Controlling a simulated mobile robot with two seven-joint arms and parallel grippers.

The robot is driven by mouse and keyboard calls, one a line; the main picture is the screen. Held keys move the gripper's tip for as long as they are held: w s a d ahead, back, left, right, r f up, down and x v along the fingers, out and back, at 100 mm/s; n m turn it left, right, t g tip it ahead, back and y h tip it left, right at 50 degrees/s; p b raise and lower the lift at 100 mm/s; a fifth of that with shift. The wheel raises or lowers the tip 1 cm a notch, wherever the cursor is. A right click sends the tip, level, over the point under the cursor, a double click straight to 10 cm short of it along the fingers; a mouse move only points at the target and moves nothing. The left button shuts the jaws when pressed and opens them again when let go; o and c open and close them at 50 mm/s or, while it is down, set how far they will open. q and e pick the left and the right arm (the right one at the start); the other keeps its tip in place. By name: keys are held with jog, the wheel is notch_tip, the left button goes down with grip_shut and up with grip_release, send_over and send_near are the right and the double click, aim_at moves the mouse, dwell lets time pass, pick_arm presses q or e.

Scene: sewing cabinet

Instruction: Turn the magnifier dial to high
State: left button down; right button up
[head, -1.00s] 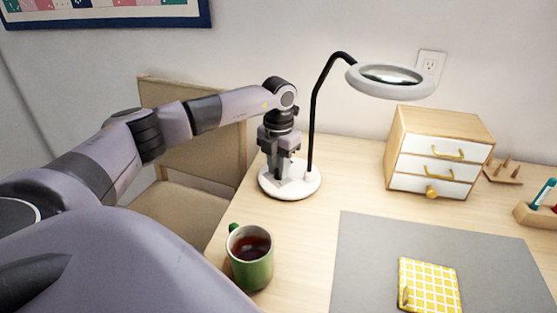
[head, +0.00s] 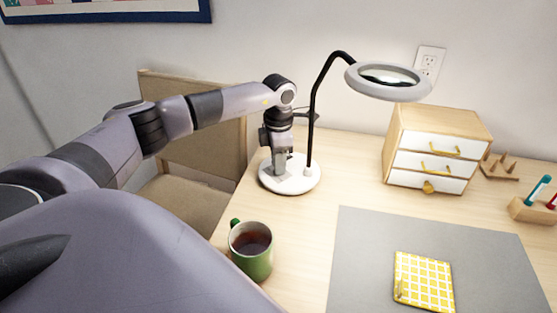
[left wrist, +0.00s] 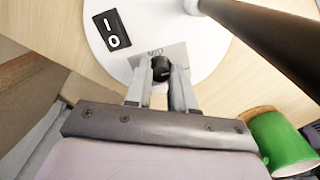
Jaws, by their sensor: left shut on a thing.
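The magnifier lamp stands at the table's back left, with a round white base (head: 312,183), a thin black stem (head: 312,120) and a ring-shaped lens head (head: 358,84). In the left wrist view, the black magnifier dial (left wrist: 160,67) sits on a grey plate (left wrist: 176,52) on the base. Lettering that looks like MID shows beside the dial. My left gripper (head: 280,172) points down over the base. Its fingertips (left wrist: 160,78) are shut on the dial. The fingers hide the dial in the head view. My right gripper is not in view.
A black rocker switch (left wrist: 113,30) is on the base. The lamp stem rises close beside my gripper. A green mug (head: 253,262) of dark liquid stands at the left table edge. A small drawer cabinet (head: 440,123), grey mat (head: 350,260) and yellow checked item (head: 424,282) lie to the right.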

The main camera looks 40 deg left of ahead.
pick_arm(q)
jog(key=shift+w, duration=0.1)
dwell(0.4)
jog(key=c, duration=1)
grip_release()
jog(key=shift+o, duration=0.2)
jog(key=shift+r, duration=3.65)
